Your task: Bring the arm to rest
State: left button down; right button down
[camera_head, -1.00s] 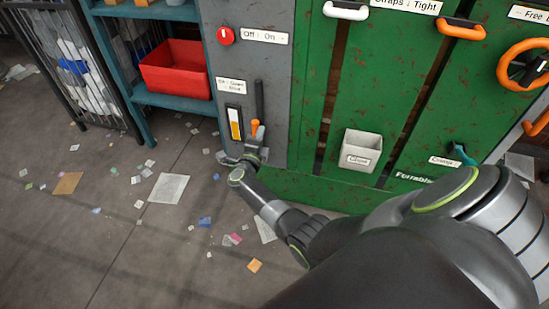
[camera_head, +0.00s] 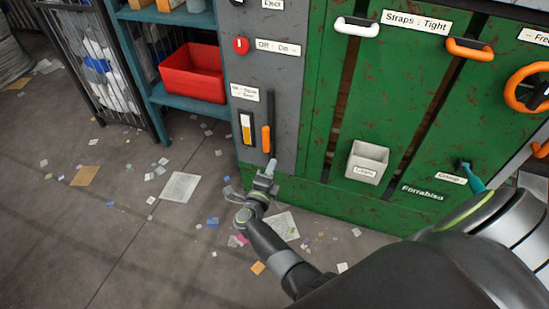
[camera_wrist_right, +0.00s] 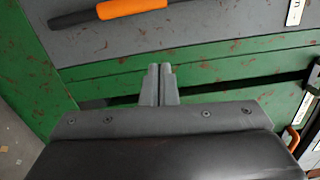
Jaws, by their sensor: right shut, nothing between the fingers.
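My right gripper (camera_head: 269,168) is in front of the lower edge of the grey control panel (camera_head: 268,70), just below an orange-handled lever (camera_head: 266,139). Its two fingers are together and empty in the right wrist view (camera_wrist_right: 158,84). The lever also shows in the right wrist view (camera_wrist_right: 132,7), apart from the fingertips. In the head view the lever's orange grip hangs at the low end of its slot. My right arm reaches in from the lower right. My left gripper is not in view.
The green machine front (camera_head: 335,190) carries a grey bin (camera_head: 367,162), white and orange strap handles, an orange wheel (camera_head: 528,82) and a teal handle (camera_head: 472,175). A red bin (camera_head: 190,75) sits on a blue shelf at left. Paper scraps litter the open floor.

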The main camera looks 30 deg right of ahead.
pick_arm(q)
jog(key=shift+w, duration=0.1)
pick_arm(e)
jog(key=shift+a, duration=0.1)
dwell(0.5)
